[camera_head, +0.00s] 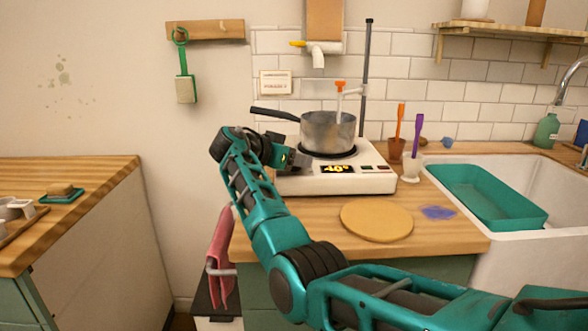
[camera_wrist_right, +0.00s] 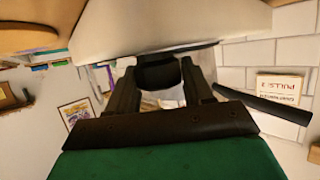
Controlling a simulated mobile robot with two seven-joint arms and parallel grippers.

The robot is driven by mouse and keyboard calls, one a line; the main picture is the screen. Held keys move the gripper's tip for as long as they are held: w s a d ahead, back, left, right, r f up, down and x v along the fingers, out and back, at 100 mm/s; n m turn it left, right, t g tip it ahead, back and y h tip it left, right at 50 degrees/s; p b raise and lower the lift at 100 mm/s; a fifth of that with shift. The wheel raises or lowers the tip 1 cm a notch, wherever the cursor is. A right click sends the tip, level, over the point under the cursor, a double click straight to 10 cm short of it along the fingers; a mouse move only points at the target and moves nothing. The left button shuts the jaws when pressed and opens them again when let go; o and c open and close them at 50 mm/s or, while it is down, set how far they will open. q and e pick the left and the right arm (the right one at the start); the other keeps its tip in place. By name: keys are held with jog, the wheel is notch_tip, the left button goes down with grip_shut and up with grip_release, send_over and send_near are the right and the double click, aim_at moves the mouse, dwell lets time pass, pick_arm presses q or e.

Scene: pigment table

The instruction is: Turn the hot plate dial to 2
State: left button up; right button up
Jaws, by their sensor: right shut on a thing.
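The white hot plate (camera_head: 335,184) stands on the wooden counter, with a small yellow-lit display (camera_head: 338,169) on its front. I cannot read the display for sure. A steel saucepan (camera_head: 328,132) with a dark handle sits on its black top. My right gripper (camera_head: 297,161) is at the hot plate's left front corner, and the arm hides part of it. In the right wrist view its two dark fingers are shut on a dark round dial (camera_wrist_right: 158,72). The dial's setting cannot be seen. My left gripper is not in view.
A round wooden board (camera_head: 377,220) lies in front of the hot plate, beside a purple stain (camera_head: 437,212). Cups with an orange and a purple tool (camera_head: 417,136) stand to the right. A teal basin (camera_head: 487,196) sits in the sink. A red cloth (camera_head: 220,255) hangs at the counter's left.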

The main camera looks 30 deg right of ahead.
jog(key=shift+f+m+g+b, duration=0.2)
jog(key=shift+m+g+b, duration=0.4)
jog(key=shift+g+b, duration=0.1)
jog(key=shift+s, duration=0.1)
jog(key=o, duration=1)
jog(key=shift+r, duration=0.1)
jog(key=p+v, duration=0.1)
jog(key=v, duration=1.1)
jog(key=shift+a, duration=0.45)
jog(key=shift+a, duration=0.1)
